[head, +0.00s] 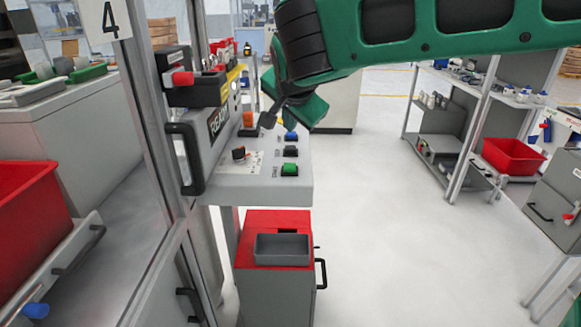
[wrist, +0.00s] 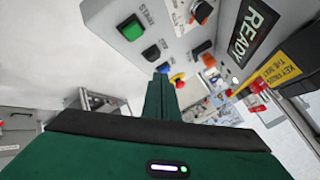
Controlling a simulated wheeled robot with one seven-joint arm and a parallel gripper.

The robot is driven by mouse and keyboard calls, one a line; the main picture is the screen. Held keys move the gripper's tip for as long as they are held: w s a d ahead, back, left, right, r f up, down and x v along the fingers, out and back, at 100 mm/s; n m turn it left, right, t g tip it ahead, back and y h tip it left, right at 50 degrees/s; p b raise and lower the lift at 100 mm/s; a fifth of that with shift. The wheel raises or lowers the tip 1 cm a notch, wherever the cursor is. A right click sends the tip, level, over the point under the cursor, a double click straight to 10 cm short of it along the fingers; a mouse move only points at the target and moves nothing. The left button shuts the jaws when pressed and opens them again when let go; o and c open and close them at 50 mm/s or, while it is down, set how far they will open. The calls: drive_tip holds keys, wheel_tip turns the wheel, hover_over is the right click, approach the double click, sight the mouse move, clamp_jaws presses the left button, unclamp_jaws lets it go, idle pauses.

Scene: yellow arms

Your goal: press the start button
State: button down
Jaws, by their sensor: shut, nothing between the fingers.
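The green start button (head: 289,169) sits on the near right part of the grey control panel (head: 230,184). In the wrist view the green button (wrist: 131,29) is at the upper left, with the word START beside it. My gripper (head: 268,119) is above the far part of the panel, beyond the green button and apart from it. In the wrist view my gripper's fingers (wrist: 162,78) are shut and empty, pointing toward the panel's edge, below and right of the green button. I cannot tell whether the fingertips touch the panel.
A blue button (head: 291,136) and a black one (head: 290,152) lie in line with the green button. A rotary knob (head: 238,153), an orange button (head: 248,118) and a READY display (head: 218,121) are to their left. A red-topped cabinet (head: 273,223) stands below. Open floor lies to the right.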

sight(290, 168)
drive_tip(key=shift+f, duration=3.9)
drive_tip(key=shift+f, duration=0.15)
drive_tip(key=shift+s+f, duration=0.1)
drive_tip(key=shift+f, duration=0.1)
drive_tip(key=shift+f, duration=0.5)
drive_tip(key=shift+r, duration=0.9)
drive_tip(key=shift+r, duration=0.1)
drive_tip(key=shift+r, duration=2.45)
